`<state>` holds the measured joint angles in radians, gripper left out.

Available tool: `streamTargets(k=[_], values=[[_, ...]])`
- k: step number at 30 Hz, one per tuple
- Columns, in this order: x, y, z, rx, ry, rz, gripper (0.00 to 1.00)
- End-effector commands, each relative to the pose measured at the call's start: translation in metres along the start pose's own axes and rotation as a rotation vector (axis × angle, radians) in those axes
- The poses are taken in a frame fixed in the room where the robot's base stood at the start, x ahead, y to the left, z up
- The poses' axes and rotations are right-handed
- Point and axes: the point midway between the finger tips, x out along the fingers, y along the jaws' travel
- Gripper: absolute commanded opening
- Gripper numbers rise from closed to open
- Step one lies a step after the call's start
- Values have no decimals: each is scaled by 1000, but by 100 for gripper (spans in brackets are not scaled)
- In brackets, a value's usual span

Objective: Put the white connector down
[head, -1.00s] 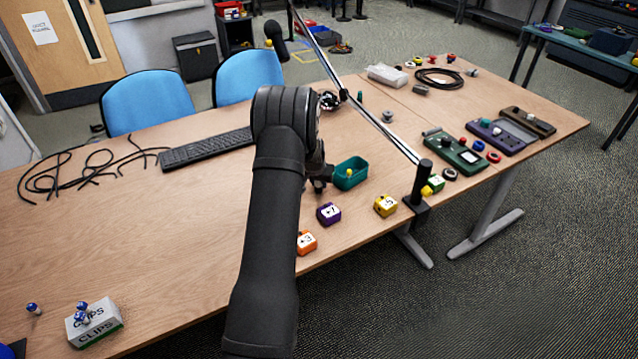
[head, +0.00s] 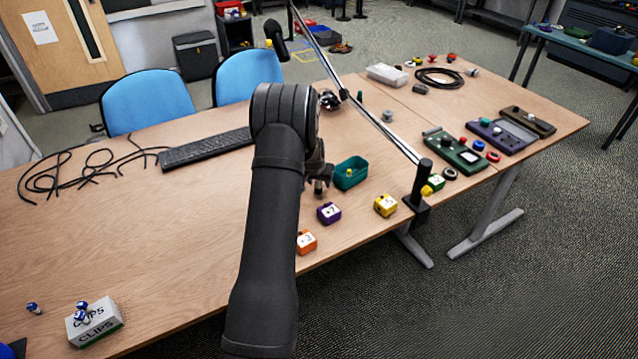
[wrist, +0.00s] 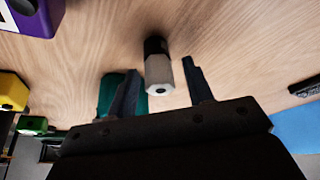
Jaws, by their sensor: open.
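The white connector (wrist: 159,72) shows in the wrist view as a pale faceted body with a dark hole in its near end and a black far end towards the table. My gripper (wrist: 160,67) is open, with one finger on each side of the connector and a gap visible at the right finger. In the head view my gripper (head: 318,176) is low over the table, just left of the teal bin, and my arm hides part of it. I cannot tell for sure whether the connector's black end touches the wood.
The teal bin (head: 350,173) stands right beside my gripper, with something yellow inside. Purple (head: 328,213), orange (head: 306,241) and yellow (head: 385,205) numbered blocks lie towards the front edge. A black keyboard (head: 205,148) lies to the left. The table's left middle is clear.

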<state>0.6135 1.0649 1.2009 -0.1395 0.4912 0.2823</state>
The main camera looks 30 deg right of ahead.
Motion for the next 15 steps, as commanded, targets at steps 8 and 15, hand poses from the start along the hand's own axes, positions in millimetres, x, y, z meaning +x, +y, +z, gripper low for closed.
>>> streamTargets(k=[8, 15], values=[[-53, 0, -1, 0, 2, 0, 47], [-92, 0, 0, 0, 2, 0, 47]])
